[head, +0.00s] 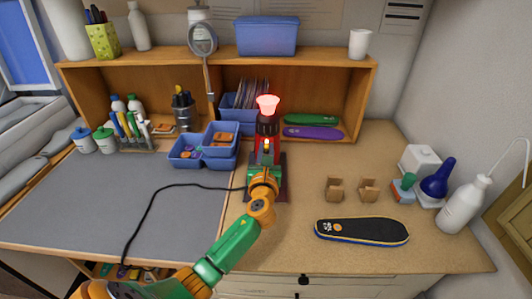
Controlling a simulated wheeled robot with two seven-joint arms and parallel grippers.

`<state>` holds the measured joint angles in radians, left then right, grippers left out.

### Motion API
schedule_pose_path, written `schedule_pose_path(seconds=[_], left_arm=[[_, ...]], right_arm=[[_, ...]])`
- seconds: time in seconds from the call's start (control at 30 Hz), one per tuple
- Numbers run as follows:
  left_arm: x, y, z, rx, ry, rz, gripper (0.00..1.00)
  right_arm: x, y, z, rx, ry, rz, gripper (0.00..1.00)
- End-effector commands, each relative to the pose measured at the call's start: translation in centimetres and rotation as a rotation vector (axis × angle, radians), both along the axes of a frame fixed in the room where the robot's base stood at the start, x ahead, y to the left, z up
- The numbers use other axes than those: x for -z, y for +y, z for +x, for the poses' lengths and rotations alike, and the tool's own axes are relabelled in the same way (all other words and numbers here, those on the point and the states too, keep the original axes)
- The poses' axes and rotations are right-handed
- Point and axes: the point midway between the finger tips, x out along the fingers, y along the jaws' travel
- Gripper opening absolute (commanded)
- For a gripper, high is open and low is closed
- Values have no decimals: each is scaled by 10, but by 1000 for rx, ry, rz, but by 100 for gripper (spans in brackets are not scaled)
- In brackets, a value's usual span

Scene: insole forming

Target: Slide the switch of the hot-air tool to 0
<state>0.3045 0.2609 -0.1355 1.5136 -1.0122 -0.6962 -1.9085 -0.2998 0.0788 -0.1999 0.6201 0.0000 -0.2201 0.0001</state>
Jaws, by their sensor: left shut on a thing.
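The hot-air tool (267,124) stands upright in its dark red stand near the middle of the bench. Its flared nozzle (268,104) at the top glows bright red. My left gripper (266,160) is at the lower front of the tool, with its arm reaching in from the bottom left. It is shut on the tool's switch, which the fingers hide, so its setting cannot be read. My right gripper is not in view.
A black cable (160,192) runs over the grey mat (110,215). Blue bins (187,152) stand left of the tool. A dark insole (361,231), two cardboard holders (335,190) and a white squeeze bottle (462,206) are to the right. The shelf (350,85) stands behind.

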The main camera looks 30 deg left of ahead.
Motion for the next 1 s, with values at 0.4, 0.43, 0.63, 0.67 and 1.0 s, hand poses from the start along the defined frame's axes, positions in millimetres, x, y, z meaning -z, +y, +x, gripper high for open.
schedule_pose_path(seconds=[0.4,0.43,0.63,0.67,1.0], left_arm=[[-5,3,5,0,-2,0,42],[-5,3,5,0,-2,0,50],[-5,3,5,0,-2,0,51],[-5,3,5,0,-2,0,51],[-3,-24,-39,3,-1,-2,51]], right_arm=[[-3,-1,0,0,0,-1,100],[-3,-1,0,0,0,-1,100],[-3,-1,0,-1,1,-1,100],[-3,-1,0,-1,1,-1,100],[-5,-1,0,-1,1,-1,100]])
